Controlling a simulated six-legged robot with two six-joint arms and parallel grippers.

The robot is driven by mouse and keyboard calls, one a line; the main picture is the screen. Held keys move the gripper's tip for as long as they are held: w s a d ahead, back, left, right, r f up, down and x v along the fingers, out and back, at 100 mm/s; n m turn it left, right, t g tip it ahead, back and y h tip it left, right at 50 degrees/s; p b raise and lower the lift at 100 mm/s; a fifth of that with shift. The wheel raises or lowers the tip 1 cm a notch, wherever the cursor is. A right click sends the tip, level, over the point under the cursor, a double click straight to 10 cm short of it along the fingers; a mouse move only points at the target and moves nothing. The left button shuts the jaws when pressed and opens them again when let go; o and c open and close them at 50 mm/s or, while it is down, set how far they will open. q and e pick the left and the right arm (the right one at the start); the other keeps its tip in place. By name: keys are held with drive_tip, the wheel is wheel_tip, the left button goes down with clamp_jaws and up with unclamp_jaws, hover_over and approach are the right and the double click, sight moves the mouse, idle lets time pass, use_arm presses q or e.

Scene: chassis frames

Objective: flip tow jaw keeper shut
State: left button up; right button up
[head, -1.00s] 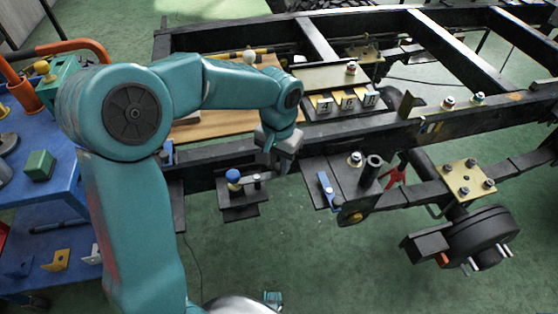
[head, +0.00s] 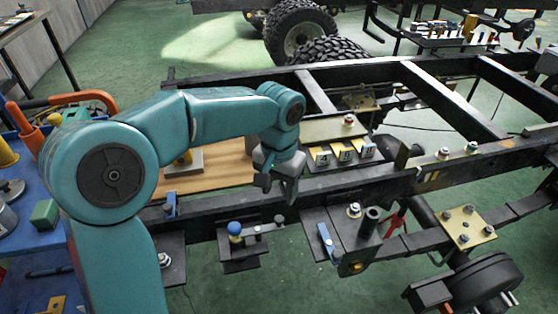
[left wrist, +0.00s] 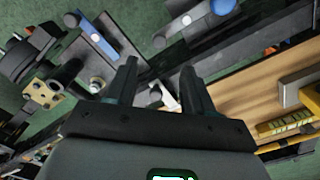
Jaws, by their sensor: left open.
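A dark two-plate bracket (head: 240,252), which looks like the tow jaw, hangs off the near chassis rail. It carries a blue ball knob (head: 235,228) and a short bar with grey pins (head: 268,227) that reaches right. I cannot tell for sure which part is the keeper. My left gripper (head: 278,188) is open and empty, pointing down above and slightly right of the bracket. In the left wrist view, the open fingers (left wrist: 158,75) point toward the bracket (left wrist: 200,32), with the blue knob (left wrist: 222,5) at the top edge. My right gripper is not seen.
A plate with a blue lever (head: 326,240) and a dark tube (head: 368,222) stands right of the bracket. Numbered yellow-white blocks (head: 343,152) sit behind the rail. A wooden board (head: 215,168) lies behind my left arm. A blue bench (head: 35,262) is at left.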

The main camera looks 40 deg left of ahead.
use_arm(q)
wheel_tip(320, 180, up, 7)
drive_tip(key=p, duration=0.1)
idle(0.7)
